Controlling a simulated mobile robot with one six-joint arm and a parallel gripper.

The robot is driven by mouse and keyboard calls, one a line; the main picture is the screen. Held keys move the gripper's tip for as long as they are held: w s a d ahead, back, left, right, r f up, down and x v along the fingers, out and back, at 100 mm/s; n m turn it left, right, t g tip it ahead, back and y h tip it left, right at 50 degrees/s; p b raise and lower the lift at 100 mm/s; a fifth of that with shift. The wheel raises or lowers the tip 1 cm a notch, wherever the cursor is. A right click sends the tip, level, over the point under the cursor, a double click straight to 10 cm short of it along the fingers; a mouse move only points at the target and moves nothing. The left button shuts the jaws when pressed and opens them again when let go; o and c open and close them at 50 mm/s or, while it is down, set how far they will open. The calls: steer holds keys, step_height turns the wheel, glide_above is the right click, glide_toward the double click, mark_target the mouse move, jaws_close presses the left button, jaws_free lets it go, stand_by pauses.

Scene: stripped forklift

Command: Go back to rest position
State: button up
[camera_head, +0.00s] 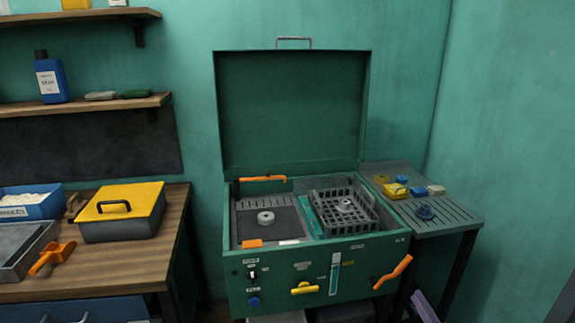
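My gripper and arm do not show in the head view. A green machine (300,272) stands in the middle with its lid (292,112) raised upright. Inside it, a grey ring-shaped part (265,218) sits on the left plate. A dark slotted basket (372,222) sits on the right, with another round grey part (345,205) in it. The front panel has a yellow handle (305,288), an orange lever (393,272) and a blue knob (254,302).
A wooden bench (150,262) at left holds a yellow-lidded box (122,208), a blue bin (30,203) and an orange scoop (50,257). Shelves (80,106) hang above. A grey side table (452,222) at right carries several small parts. A purple object (422,306) shows low at right.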

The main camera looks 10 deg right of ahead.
steer(key=w+a+f+n+g+y, duration=0.2)
steer(key=a+g+y, duration=0.2)
steer(key=a, duration=0.9)
steer(key=w+a+f+n+g+y, duration=0.2)
steer(key=a+f+n+g+y, duration=0.1)
steer(key=a, duration=0.9)
steer(key=s+a+f+n+g, duration=0.2)
steer(key=s+a+f+g, duration=0.15)
steer(key=a, duration=0.35)
steer(key=s+a+f+n+g, duration=0.3)
steer(key=a+g, duration=0.1)
steer(key=a, duration=0.2)
steer(key=s+a+f+n+g, duration=0.2)
steer(key=s+a+f+g, duration=0.15)
steer(key=a, duration=0.35)
steer(key=s+a+f+n+g+h, duration=0.2)
steer(key=s+f+n+g+h, duration=0.3)
steer(key=s, duration=0.4)
steer(key=s+a+f+n+g+h, duration=0.2)
steer(key=s+f+n+g, duration=0.2)
steer(key=s+f+n, duration=0.45)
steer(key=s+d+f+n+h, duration=0.2)
steer(key=s+d+n+h, duration=0.2)
steer(key=d, duration=0.4)
steer(key=s+d+f+n+h, duration=0.2)
steer(key=s+d+n+h, duration=0.1)
steer(key=d+n+h, duration=0.3)
steer(key=shift+s+d+n+g, duration=0.4)
steer(key=shift+d+n, duration=0.65)
steer(key=shift+d, duration=0.15)
